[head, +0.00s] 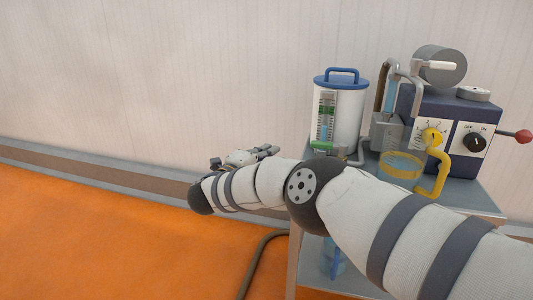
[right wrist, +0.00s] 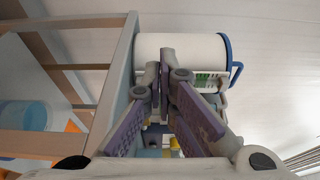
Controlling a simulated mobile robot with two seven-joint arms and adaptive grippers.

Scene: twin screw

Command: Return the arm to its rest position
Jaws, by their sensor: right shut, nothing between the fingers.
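My right arm reaches in from the lower right of the head view and bends across in front of the equipment cart. My right gripper (head: 262,152) is at the far end of it, small and partly hidden behind the forearm, left of the white canister. In the right wrist view the purple-padded fingers of this gripper (right wrist: 165,62) come together at their tips with nothing held. The canister (right wrist: 185,44) shows behind the fingertips there; I cannot tell the exact gap. My left gripper is not in view.
The cart (head: 480,192) carries a white canister with a blue lid (head: 340,120), a dark blue machine (head: 437,106) with dials, a yellow pipe (head: 441,178) and a red-knobbed lever (head: 522,137). A hose (head: 255,262) lies on the floor. The orange floor at left is clear.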

